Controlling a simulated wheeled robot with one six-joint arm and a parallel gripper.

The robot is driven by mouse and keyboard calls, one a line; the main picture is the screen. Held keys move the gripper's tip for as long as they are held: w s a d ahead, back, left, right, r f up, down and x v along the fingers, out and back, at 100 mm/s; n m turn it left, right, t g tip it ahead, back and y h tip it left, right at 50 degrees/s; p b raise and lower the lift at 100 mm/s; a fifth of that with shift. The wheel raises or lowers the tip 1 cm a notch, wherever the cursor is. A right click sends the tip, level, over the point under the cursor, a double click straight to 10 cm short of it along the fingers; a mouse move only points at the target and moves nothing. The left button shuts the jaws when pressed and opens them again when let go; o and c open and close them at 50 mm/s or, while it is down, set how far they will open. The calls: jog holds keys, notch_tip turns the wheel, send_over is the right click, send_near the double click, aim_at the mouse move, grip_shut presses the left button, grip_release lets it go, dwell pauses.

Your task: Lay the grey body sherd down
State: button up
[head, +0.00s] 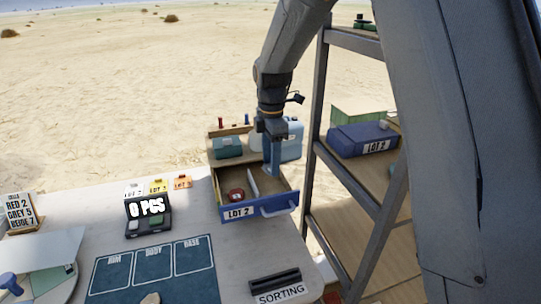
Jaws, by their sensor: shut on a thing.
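My gripper (271,168) points down into the open drawer (262,212) labelled LOT 2, towards its back right. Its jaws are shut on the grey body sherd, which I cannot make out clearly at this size. A thin pale piece (253,181) stands tilted just left of the fingers; I cannot tell if it touches them. A dark red piece (236,195) lies in the drawer to the left. The dark blue mat (155,268) has fields marked RIM, BODY and BASE, and no piece shows in the BODY field.
A scale (148,214) reading 0 PCS stands behind the mat, with small lot cards (158,186) behind it. A tan piece (150,298) lies at the mat's front edge. A SORTING holder (279,287) stands front right. A shelf rack (345,170) with a blue box (362,140) rises at right.

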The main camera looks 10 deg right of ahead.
aim_at(271, 189)
jog(key=shift+f+b, duration=1.25)
jog(key=shift+f, duration=2.5)
jog(key=o, duration=1.1)
jog(key=shift+r, duration=0.1)
